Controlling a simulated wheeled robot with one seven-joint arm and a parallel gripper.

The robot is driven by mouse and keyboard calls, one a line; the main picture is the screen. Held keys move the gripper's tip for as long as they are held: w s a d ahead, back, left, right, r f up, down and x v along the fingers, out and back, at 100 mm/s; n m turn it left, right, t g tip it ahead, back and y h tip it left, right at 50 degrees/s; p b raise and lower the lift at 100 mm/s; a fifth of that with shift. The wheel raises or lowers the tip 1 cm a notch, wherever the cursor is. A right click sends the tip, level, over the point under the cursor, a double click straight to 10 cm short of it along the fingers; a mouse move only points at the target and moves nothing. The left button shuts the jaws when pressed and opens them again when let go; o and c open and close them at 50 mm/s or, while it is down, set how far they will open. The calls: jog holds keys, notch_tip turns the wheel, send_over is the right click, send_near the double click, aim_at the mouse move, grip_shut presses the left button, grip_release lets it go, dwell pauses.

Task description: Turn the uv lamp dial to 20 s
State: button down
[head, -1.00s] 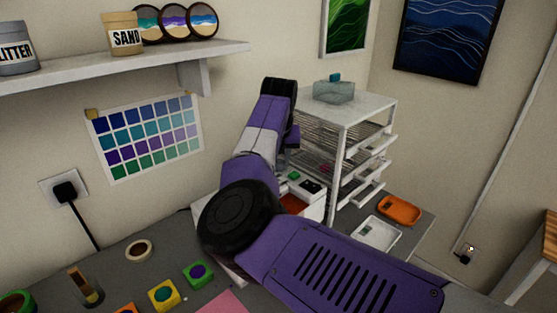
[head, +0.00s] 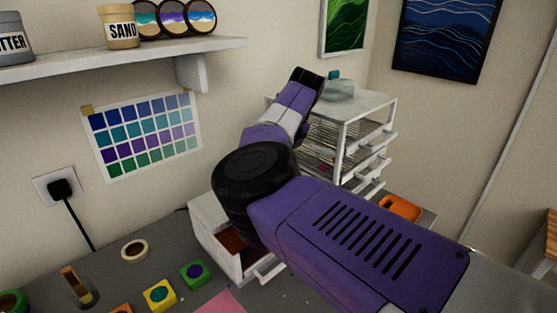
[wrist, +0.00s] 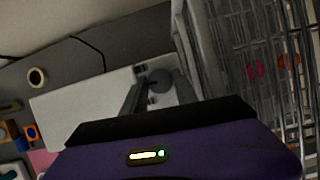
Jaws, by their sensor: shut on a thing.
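The uv lamp (head: 207,222) is a white box with a reddish-brown inside, open at the front, on the grey bench in the head view. My arm covers its right part and its dial there. In the wrist view the lamp's white top (wrist: 75,108) lies below my gripper (wrist: 161,88). The grey round dial (wrist: 160,76) sits between the two dark fingers, which are shut on it. The dial's marks and setting cannot be read. My gripper's fingers are hidden in the head view.
A white wire-shelf rack (head: 365,115) stands close behind and right of the lamp; its bars (wrist: 250,60) fill the right of the wrist view. An orange tray (head: 400,207) lies right of it. Tape (head: 135,249) and small coloured pots (head: 160,294) stand on the left bench.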

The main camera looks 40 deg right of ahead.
jog(key=shift+n, duration=0.4)
jog(key=c, duration=1)
grip_release()
jog(key=shift+o, duration=0.2)
jog(key=shift+m, duration=0.3)
